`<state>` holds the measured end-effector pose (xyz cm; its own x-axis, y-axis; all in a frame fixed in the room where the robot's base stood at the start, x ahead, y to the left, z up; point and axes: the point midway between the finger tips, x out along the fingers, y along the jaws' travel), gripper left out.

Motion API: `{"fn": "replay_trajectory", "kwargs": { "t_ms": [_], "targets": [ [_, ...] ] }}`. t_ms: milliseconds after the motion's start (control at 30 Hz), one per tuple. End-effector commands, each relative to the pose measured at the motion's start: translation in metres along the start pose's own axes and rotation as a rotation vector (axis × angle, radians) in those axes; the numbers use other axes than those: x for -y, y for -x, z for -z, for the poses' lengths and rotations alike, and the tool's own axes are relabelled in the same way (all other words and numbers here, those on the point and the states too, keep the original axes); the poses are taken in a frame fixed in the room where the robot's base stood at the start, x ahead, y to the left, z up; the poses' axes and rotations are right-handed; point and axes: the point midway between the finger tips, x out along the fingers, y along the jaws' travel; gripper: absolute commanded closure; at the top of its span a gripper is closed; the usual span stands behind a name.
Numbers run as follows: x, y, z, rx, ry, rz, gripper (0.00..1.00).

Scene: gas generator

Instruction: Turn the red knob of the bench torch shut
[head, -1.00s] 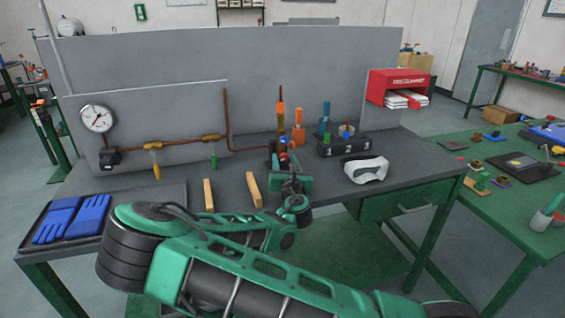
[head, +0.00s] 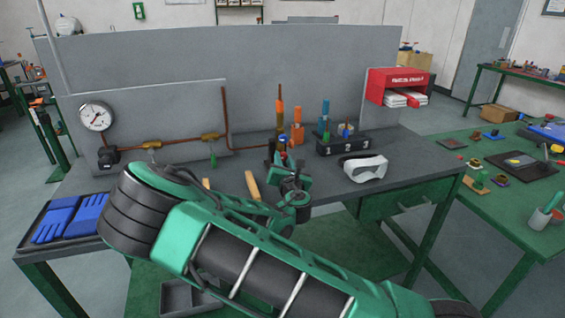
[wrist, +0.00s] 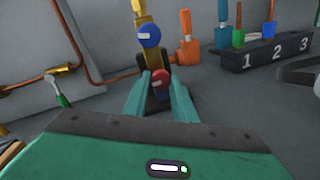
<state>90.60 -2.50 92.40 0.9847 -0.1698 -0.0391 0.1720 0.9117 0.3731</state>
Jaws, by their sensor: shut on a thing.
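The bench torch (head: 279,118) stands upright on the grey bench near the back panel, with a brass and orange upper part. In the wrist view its blue knob (wrist: 149,34) sits above its red knob (wrist: 160,79). My gripper (wrist: 158,82) reaches the torch from the front, with its two green fingers on either side of the red knob, shut on it. The blue knob is clear above the fingers.
An orange block with a tool (head: 297,133) stands just right of the torch. A black numbered holder (head: 350,144) and white goggles (head: 365,168) lie further right. Copper pipe (head: 226,125) runs at the left. Wooden blocks (head: 253,186) lie near my arm.

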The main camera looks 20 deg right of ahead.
Motion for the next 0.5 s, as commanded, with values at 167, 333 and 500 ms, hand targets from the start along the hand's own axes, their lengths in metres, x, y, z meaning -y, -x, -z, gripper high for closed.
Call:
{"fn": "replay_trajectory", "kwargs": {
  "t_ms": [167, 333, 500],
  "targets": [
    [0.0012, 0.0003, -0.0023, -0.027, -0.169, 0.009, 0.98],
    [0.0005, 0.0004, -0.0029, -0.056, -0.328, 0.012, 0.98],
    [0.0010, 0.0003, -0.0038, -0.083, -0.487, 0.018, 0.98]
  ]
}}
